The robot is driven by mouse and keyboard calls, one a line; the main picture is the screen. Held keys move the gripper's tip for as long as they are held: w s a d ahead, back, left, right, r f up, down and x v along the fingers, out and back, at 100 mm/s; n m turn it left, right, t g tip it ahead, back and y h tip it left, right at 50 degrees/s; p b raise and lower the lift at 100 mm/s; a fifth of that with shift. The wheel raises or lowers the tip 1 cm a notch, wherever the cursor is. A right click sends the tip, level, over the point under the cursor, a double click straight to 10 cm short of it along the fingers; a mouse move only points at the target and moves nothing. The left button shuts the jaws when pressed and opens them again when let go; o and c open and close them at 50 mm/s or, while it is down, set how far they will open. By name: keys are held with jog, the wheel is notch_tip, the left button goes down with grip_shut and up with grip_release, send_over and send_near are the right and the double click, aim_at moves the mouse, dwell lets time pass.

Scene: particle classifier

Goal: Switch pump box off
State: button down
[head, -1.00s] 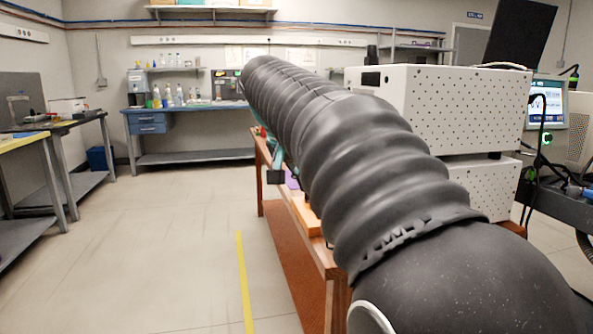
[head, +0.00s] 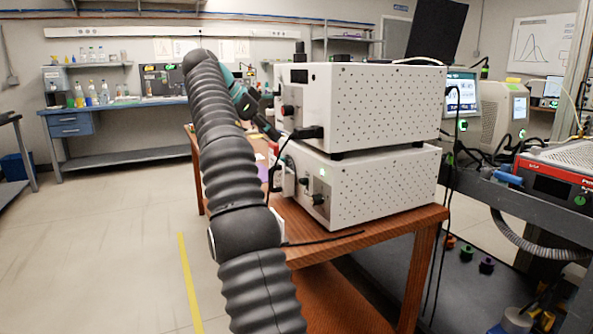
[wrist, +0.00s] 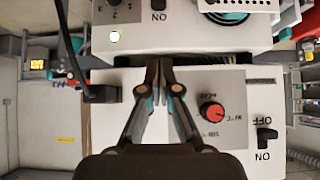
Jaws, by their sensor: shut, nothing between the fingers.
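Two white perforated boxes are stacked on a wooden table; no label shows me which is the pump box. The wrist view is upside down. It shows a red knob (wrist: 211,111) and a black switch (wrist: 266,140) with OFF and ON marks, right of my fingers. Another switch (wrist: 158,4), marked ON, is on the other box.
The wooden table (head: 412,228) carries the boxes. A black cable plug (wrist: 100,94) sticks out left of my fingers. A dark cart (head: 535,205) with instruments stands at the right. A blue bench (head: 130,108) is at the back. The floor at left is free.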

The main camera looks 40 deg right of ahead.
dwell(0.3)
send_over(305, 178)
jog(key=a, duration=0.2)
notch_tip(305, 178, down, 7)
jog(key=shift+w+a+f, duration=0.1)
jog(key=shift+w+f, duration=0.05)
notch_tip(305, 178, down, 3)
jog(key=shift+a+f+b, duration=0.1)
jog(key=shift+a+b, duration=0.05)
jog(key=shift+b, duration=0.45)
jog(key=shift+w+f, duration=0.1)
jog(key=shift+f, duration=0.2)
jog(key=shift+b, duration=0.3)
notch_tip(305, 178, down, 3)
jog(key=shift+r+b, duration=0.1)
jog(key=shift+b, duration=0.75)
